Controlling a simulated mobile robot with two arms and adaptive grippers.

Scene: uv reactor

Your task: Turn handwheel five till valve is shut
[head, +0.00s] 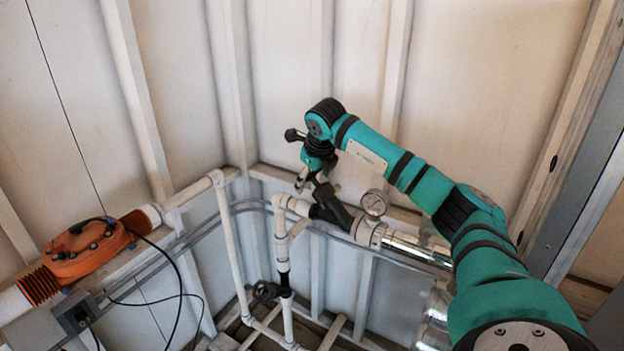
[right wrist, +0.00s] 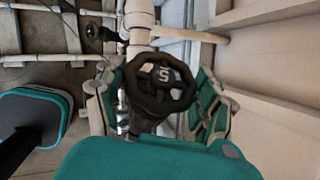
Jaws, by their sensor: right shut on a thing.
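Handwheel five (right wrist: 162,76) is a black, many-sided wheel with a white 5 on its hub, seen face-on in the right wrist view. My right gripper (right wrist: 160,95) has one finger on each side of it and is shut on its rim. In the head view the right gripper (head: 312,180) reaches down to the black angled valve body (head: 332,208) on the white pipe. The wheel is mostly hidden there by the gripper. How far the valve is closed cannot be seen. My left gripper is not in view.
A pressure gauge (head: 374,203) stands on the pipe just right of the valve. Another dark handwheel (head: 265,291) sits lower on the piping. An orange unit (head: 85,250) with black cables is at the left. Ribbed walls close in behind the pipes.

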